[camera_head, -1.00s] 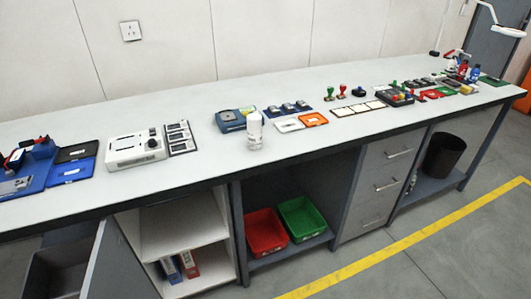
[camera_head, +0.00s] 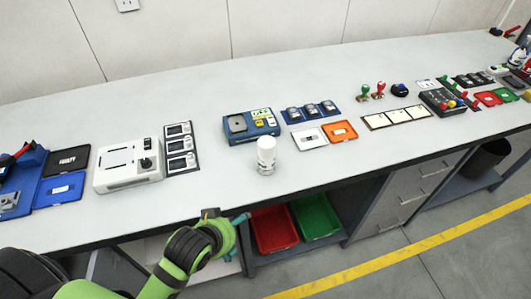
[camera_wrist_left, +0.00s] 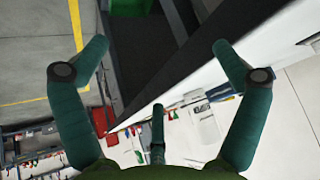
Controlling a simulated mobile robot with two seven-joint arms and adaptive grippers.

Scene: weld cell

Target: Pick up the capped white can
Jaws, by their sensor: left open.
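The capped white can (camera_head: 266,156) stands upright on the bench top, close to its front edge, in the head view. My left gripper (camera_head: 240,220) is below and to the left of the can in that view, at the bench's front edge, apart from the can. In the left wrist view my left gripper (camera_wrist_left: 160,65) is open, with its teal fingers spread and nothing between them. I cannot make out the can in the wrist view. My right gripper is not in view.
A blue device (camera_head: 250,126) stands just behind the can. A white device (camera_head: 128,165) is to the left. White and orange cards (camera_head: 339,131) lie to the right. Red (camera_head: 273,229) and green (camera_head: 315,216) bins sit under the bench. The bench top (camera_head: 215,185) left of the can is clear.

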